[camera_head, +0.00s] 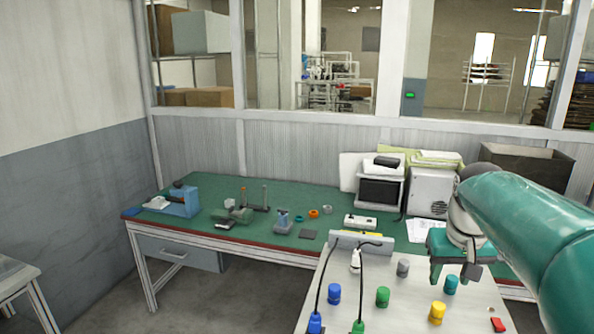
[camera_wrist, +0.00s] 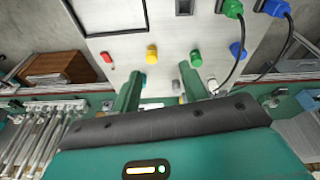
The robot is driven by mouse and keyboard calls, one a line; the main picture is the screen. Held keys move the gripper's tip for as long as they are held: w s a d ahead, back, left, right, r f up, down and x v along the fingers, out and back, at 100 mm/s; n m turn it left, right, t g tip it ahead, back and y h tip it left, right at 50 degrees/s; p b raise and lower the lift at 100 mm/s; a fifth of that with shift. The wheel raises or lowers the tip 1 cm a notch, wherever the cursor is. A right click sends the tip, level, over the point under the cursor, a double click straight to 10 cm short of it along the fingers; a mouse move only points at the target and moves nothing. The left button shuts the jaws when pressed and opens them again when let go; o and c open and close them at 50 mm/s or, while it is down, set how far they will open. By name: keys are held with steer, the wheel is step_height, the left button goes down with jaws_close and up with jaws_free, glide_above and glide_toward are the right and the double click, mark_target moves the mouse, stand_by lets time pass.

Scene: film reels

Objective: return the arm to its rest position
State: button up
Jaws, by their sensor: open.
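My arm reaches in from the right in the head view, and my gripper (camera_head: 452,278) hangs over the far right part of a pale panel (camera_head: 396,318). In the wrist view my gripper (camera_wrist: 163,85) shows two green fingers spread apart, open, with nothing held between them. The teal connector (camera_head: 451,284) stands just below the gripper in the head view. Whether the fingers touch anything is hard to tell; I see no contact.
The panel carries blue (camera_head: 334,293), green (camera_head: 383,296), yellow (camera_head: 437,312) and grey (camera_head: 403,267) connectors and a red part (camera_head: 497,324). Two black cables (camera_head: 322,275) arch over its left side. Behind stands a green workbench (camera_head: 310,190) with boxes (camera_head: 432,190) and small tools.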

steer(key=s+a+f+n+t+y, duration=0.1)
steer(key=s+a+f, duration=0.5)
steer(key=s+a, duration=0.8)
steer(key=s+t, duration=0.1)
steer(key=s, duration=0.1)
steer(key=shift+s+f+n+t, duration=0.2)
steer(key=shift+s+n+t, duration=0.1)
steer(key=shift+s+t, duration=0.1)
